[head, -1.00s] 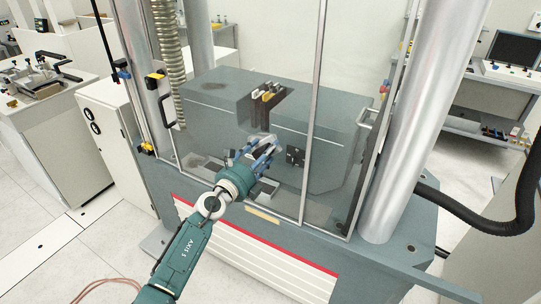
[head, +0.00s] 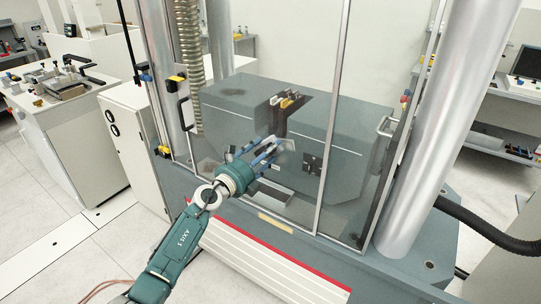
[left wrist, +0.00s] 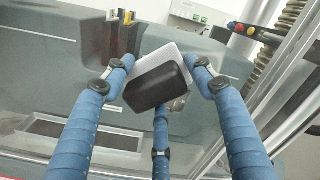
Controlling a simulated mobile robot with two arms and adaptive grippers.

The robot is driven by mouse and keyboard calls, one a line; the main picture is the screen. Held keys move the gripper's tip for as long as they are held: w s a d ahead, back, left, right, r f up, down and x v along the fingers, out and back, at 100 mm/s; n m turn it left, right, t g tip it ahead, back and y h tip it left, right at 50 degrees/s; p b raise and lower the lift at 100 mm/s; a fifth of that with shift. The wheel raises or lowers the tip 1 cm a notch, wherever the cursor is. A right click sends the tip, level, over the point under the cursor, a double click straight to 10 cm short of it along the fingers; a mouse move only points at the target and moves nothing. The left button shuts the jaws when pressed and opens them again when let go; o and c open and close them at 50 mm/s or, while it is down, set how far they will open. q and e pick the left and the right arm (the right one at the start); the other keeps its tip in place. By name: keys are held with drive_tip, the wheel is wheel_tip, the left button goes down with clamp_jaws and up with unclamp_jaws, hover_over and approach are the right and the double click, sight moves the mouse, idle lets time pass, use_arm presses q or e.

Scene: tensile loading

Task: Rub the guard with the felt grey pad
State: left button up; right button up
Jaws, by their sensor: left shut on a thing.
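The guard (head: 332,120) is a clear panel door in a slim metal frame across the front of the testing machine. My left gripper (head: 264,152) is in front of its lower left pane. In the left wrist view, the blue fingers of my left gripper (left wrist: 158,85) are closed around a pad (left wrist: 155,87) with a black face and a pale grey body. Fingers partly cover the pad in the head view. I cannot tell whether the pad touches the pane. Dark smudges (head: 230,92) show through or on the pane. My right gripper is out of view.
Large steel columns (head: 440,110) flank the guard. Behind the pane stands a grey block (head: 345,130). A white cabinet (head: 130,150) is at the left.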

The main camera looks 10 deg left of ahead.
sight(299, 149)
use_arm(q)
drive_tip(key=shift+w+a+f+b, duration=0.1)
drive_tip(key=shift+w+a+b, duration=0.2)
drive_tip(key=shift+a, duration=0.4)
drive_tip(key=shift+w+a+b, duration=0.2)
drive_tip(key=shift+a+b, duration=0.05)
drive_tip(key=shift+a, duration=0.4)
drive_tip(key=shift+r+p, duration=1.2)
drive_tip(key=shift+r, duration=0.15)
drive_tip(key=shift+s+d+p, duration=0.3)
drive_tip(key=shift+d+p, duration=0.55)
drive_tip(key=shift+d, duration=0.1)
drive_tip(key=shift+s+d+p, duration=0.2)
drive_tip(key=shift+d+p, duration=0.1)
drive_tip(key=shift+d, duration=0.25)
drive_tip(key=shift+s+d+p, duration=0.2)
drive_tip(key=shift+d+p, duration=0.1)
drive_tip(key=shift+d, duration=0.2)
drive_tip(key=shift+s+d+f, duration=0.25)
drive_tip(key=shift+d, duration=0.35)
drive_tip(key=shift+s+d+r, duration=0.1)
drive_tip(key=shift+s+d, duration=0.25)
drive_tip(key=shift+d, duration=0.7)
drive_tip(key=shift+s+d+f, duration=0.1)
drive_tip(key=shift+s+d, duration=0.3)
drive_tip(key=shift+d, duration=0.7)
drive_tip(key=shift+s+d+r, duration=0.1)
drive_tip(key=shift+s+d, duration=0.25)
drive_tip(key=shift+d, duration=0.7)
drive_tip(key=shift+a, duration=0.1)
